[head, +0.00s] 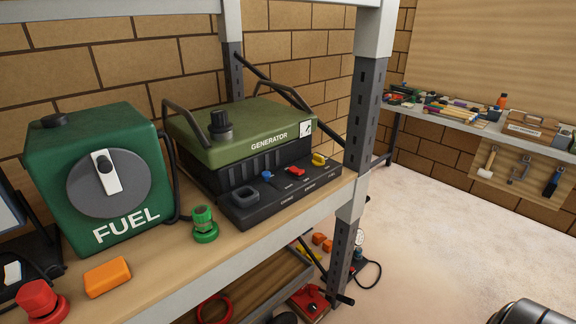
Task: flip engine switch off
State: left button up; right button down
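The green generator (240,132) stands on the wooden shelf, with a black control panel (270,208) along its front. A red switch (294,171) sits in the middle of the panel. A blue knob (267,175) is to its left and a yellow knob (319,159) to its right. The small white labels on the panel are too small to read for sure, so I cannot tell which control is the engine switch or how it is set.
A green fuel tank (105,180) with a grey dial stands left of the generator. A green fitting (204,224), an orange block (107,277) and a red knob (42,300) sit near the shelf edge. A grey post (362,110) rises at the shelf's right corner.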

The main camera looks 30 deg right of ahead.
aim_at(293, 169)
jog(key=u, duration=0.7)
jog(key=i, duration=0.55)
jog(key=z, duration=0.85)
